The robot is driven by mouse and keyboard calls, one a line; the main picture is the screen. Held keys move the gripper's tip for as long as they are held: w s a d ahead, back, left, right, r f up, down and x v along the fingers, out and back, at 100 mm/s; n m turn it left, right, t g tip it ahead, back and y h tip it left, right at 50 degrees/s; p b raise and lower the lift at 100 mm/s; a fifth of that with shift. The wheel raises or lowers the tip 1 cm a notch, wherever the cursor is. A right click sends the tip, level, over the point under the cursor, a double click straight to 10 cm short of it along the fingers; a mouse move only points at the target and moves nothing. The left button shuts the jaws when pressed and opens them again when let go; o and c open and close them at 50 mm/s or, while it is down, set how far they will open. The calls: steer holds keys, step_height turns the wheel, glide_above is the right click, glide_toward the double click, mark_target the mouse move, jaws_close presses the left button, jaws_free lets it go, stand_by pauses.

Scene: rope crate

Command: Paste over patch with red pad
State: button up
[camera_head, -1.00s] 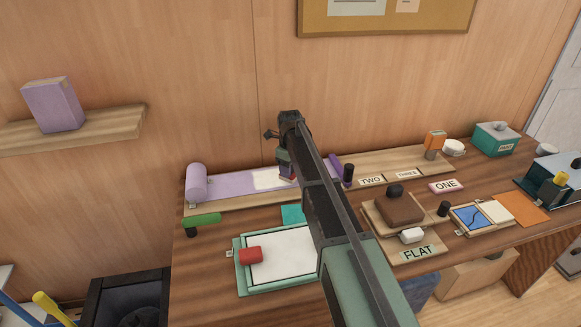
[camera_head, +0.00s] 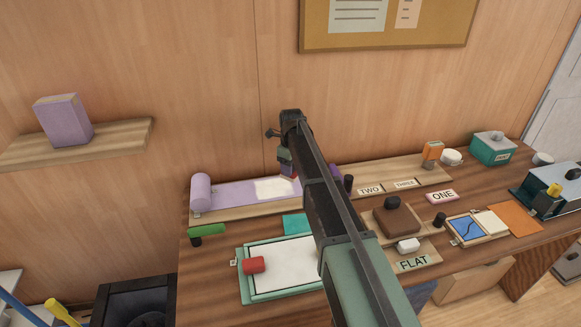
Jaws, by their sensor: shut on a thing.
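A cream patch (camera_head: 274,189) lies on a lilac strip (camera_head: 235,191), which is on a long wooden board at the back of the bench. My gripper (camera_head: 287,168) is at the back, just above the right end of the patch. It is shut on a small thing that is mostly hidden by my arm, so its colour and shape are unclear. A red rounded block (camera_head: 254,265) lies at the left edge of a white sheet in a green-framed tray (camera_head: 246,291). I cannot tell whether this block is the red pad.
A green-handled tool (camera_head: 207,230) lies left of the tray. A teal box (camera_head: 492,148) is at the far right. My arm hides the bench's middle.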

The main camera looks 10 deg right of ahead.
mark_target(287, 180)
stand_by(0.4)
steer(key=shift+s+a+f, duration=0.1)
steer(key=shift+s+f, duration=0.05)
steer(key=shift+f, duration=0.05)
step_height(287, 180, down, 5)
steer(key=b, duration=0.5)
steer(key=shift+f+b, duration=0.65)
steer(key=shift+b, duration=0.2)
stand_by(0.6)
steer(key=shift+r, duration=0.1)
steer(key=shift+s+a+r, duration=0.1)
steer(key=shift+s+a, duration=0.75)
steer(key=shift+s, duration=0.05)
